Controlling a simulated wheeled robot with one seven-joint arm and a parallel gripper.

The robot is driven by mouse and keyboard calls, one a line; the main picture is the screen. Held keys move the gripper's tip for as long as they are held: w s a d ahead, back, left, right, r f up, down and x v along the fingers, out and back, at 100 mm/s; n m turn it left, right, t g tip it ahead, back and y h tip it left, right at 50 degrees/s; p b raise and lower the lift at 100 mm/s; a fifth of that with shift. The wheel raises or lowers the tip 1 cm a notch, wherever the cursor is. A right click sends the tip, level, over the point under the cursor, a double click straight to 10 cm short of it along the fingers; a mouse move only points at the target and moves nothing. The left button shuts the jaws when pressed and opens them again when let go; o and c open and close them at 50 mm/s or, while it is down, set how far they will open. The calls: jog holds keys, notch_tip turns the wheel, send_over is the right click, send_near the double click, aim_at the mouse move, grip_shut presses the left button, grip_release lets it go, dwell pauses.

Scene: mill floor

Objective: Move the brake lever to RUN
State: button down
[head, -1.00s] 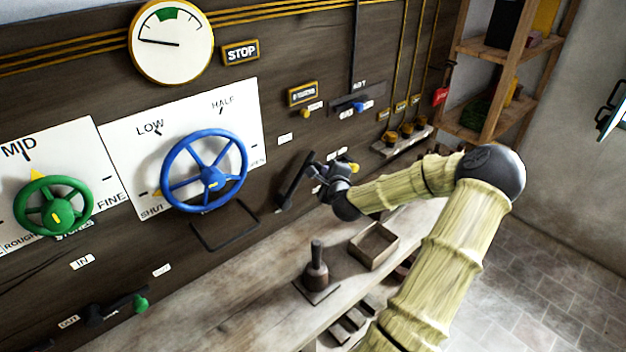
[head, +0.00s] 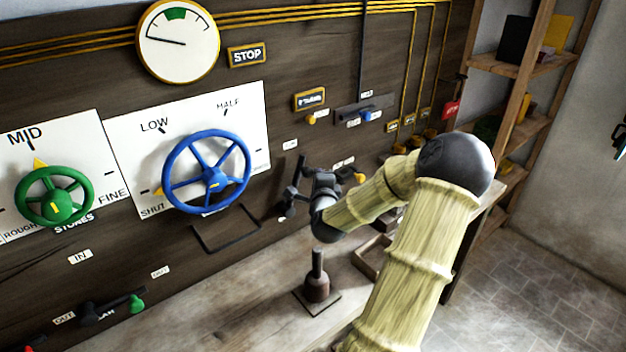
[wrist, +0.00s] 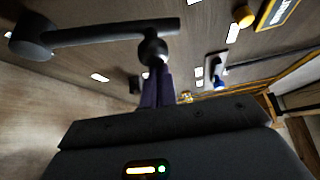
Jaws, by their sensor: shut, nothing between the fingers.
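A dark lever (head: 294,186), apparently the brake lever, stands on the dark wall panel right of the blue wheel. It leans slightly right, with its round hub low. In the wrist view the lever (wrist: 105,33) is a dark bar running from a big hub at left, with a round knob near its right end. My gripper (wrist: 157,88) is shut and empty, its narrow fingers pointing at this knob. They overlap it in the picture; I cannot tell if they touch. In the head view my gripper (head: 308,180) is beside the lever's upper part. The lever's markings are too small to read.
The blue wheel (head: 206,172) and green wheel (head: 54,198) are to the left. A green-handled lever (head: 137,303) is lower left. A dark stamp-like tool (head: 317,280) stands on the bench (head: 235,318), near an open wooden box (head: 366,256). Shelves (head: 520,130) stand at the right.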

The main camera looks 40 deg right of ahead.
jog(key=shift+w, duration=0.1)
dwell(0.4)
jog(key=s+d, duration=0.2)
jog(key=d, duration=0.2)
jog(key=b+v, duration=0.1)
jog(key=v, duration=0.9)
jog(key=shift+f+b, duration=0.2)
jog(key=shift+b, duration=0.1)
jog(key=shift+w+a, duration=0.2)
jog(key=shift+w, duration=0.05)
